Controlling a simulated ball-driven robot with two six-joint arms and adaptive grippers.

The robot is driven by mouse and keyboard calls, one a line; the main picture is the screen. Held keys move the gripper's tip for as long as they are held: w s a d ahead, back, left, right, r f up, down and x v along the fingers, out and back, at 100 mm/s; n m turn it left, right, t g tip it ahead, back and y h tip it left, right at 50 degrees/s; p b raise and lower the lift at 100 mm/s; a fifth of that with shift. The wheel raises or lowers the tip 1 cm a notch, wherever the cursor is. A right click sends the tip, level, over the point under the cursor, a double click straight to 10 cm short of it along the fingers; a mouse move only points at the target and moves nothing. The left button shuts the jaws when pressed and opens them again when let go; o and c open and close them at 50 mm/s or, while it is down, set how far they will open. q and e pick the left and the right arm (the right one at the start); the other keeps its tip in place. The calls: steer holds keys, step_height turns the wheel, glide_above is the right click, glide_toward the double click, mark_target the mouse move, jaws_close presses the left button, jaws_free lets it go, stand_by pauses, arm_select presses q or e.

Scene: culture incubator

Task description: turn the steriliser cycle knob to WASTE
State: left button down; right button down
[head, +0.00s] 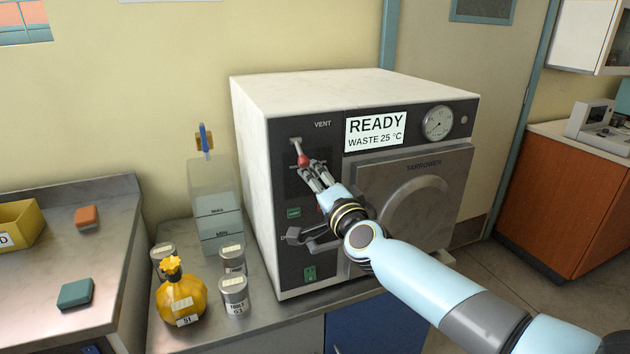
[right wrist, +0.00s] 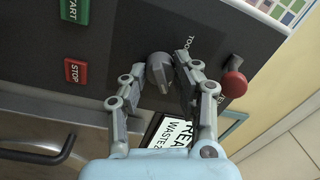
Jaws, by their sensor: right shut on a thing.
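The steriliser (head: 350,92) is a white box with a dark front panel, and its display (head: 374,131) reads READY, WASTE 25 °C. The grey cycle knob (right wrist: 160,74) shows in the right wrist view, between the fingers of my right gripper (right wrist: 152,84). The gripper is shut on the knob. Part of a label starting "TOO" shows beside it; the other position labels are hidden or cut off. In the head view my right gripper (head: 310,177) covers the knob, just below the red-tipped vent lever (head: 304,160). My left gripper is not in view.
The red lever ball (right wrist: 234,84) sits close beside one finger. Green START (right wrist: 76,10) and red STOP (right wrist: 76,71) buttons are on the panel. A dark handle (right wrist: 40,150) lies lower. A yellow flask (head: 181,298) and several metal tins stand left of the steriliser.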

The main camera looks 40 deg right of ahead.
steer(key=c, duration=1)
jaws_free()
steer(key=shift+s, duration=0.1)
steer(key=v, duration=1.2)
steer(key=shift+f, duration=0.1)
